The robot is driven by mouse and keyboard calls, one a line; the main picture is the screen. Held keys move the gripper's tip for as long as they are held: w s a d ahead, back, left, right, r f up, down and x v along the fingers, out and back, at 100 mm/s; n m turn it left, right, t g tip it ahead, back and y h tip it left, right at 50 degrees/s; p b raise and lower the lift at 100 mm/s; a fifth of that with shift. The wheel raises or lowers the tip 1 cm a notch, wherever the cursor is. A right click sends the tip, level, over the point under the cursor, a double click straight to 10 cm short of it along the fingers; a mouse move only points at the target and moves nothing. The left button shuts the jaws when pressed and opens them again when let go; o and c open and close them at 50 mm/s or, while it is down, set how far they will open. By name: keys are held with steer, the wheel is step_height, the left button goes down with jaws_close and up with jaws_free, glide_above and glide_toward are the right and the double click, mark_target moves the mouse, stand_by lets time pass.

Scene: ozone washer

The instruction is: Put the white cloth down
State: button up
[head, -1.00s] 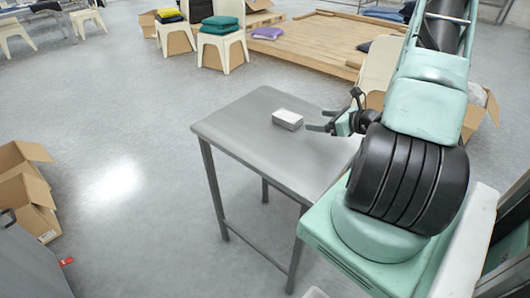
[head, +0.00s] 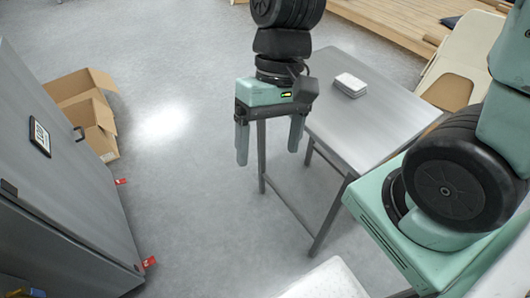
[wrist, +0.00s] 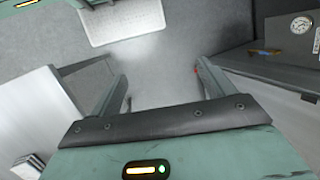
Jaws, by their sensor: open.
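The white cloth (head: 350,84) lies as a small folded stack on the grey metal table (head: 375,122), near its far left edge. A striped white stack, which looks like the same cloth, shows in the wrist view (wrist: 28,166) at the lower left corner. My gripper (head: 269,150) hangs pointing down in front of the table's left side, with its two fingers wide apart. It is empty and clear of the cloth. In the wrist view the space between the fingers (wrist: 160,75) shows only floor.
A grey metal cabinet (head: 60,200) stands at the left, with red tags near its base. Open cardboard boxes (head: 90,120) sit behind it. A wooden platform (head: 400,22) and a cream chair (head: 460,65) are beyond the table. The floor between cabinet and table is free.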

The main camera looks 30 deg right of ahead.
steer(key=s+a+n+t, duration=0.1)
steer(key=n, duration=0.1)
steer(key=s+a+r+n+t+h, duration=0.1)
steer(key=n, duration=0.2)
steer(key=s+a+r+n+t+h, duration=0.1)
steer(key=n, duration=0.1)
steer(key=shift+s+r+n, duration=0.15)
steer(key=shift+s+n, duration=0.15)
steer(key=shift+s, duration=0.1)
stand_by(0.6)
